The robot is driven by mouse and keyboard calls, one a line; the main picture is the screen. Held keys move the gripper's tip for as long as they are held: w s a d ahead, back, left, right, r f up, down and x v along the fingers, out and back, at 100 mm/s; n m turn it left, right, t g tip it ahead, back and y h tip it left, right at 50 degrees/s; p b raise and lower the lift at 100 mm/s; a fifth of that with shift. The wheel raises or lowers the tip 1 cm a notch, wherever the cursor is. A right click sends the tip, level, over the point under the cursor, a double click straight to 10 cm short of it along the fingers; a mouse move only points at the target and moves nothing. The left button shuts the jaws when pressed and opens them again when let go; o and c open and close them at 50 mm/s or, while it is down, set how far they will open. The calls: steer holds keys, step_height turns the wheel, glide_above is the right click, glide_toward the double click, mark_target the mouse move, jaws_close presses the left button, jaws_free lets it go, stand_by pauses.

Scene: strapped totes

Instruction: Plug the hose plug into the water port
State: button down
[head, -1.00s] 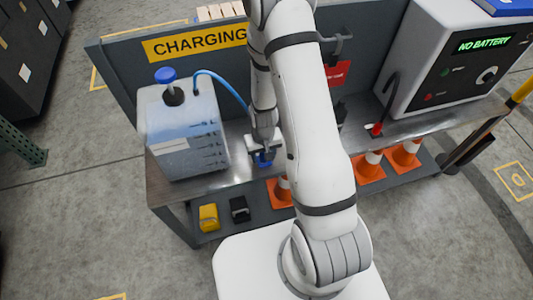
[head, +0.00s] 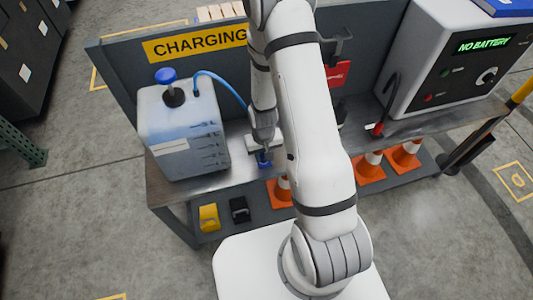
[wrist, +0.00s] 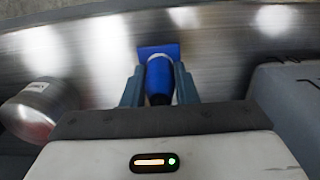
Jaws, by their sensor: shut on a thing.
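My gripper (wrist: 158,88) is shut on the blue hose plug (wrist: 160,76), with one grey finger on each side of it. The plug's wide blue end shows beyond the fingertips, in front of the shiny metal bench top. In the head view the plug (head: 263,159) hangs below my gripper (head: 264,150), near the bench's front edge. A light-blue hose (head: 222,78) arcs from the water jug (head: 180,130) and passes behind my arm. I cannot make out the water port in either view.
The metal bench (head: 185,187) carries the jug on the left and a charger box (head: 445,60) on the right. A grey back panel (head: 125,75) stands behind. Orange cones (head: 370,168) are on the lower shelf. A metal cylinder (wrist: 42,108) shows left in the wrist view.

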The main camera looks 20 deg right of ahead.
steer(key=shift+r+p, duration=1.8)
steer(key=shift+r, duration=1.15)
steer(key=shift+r, duration=0.1)
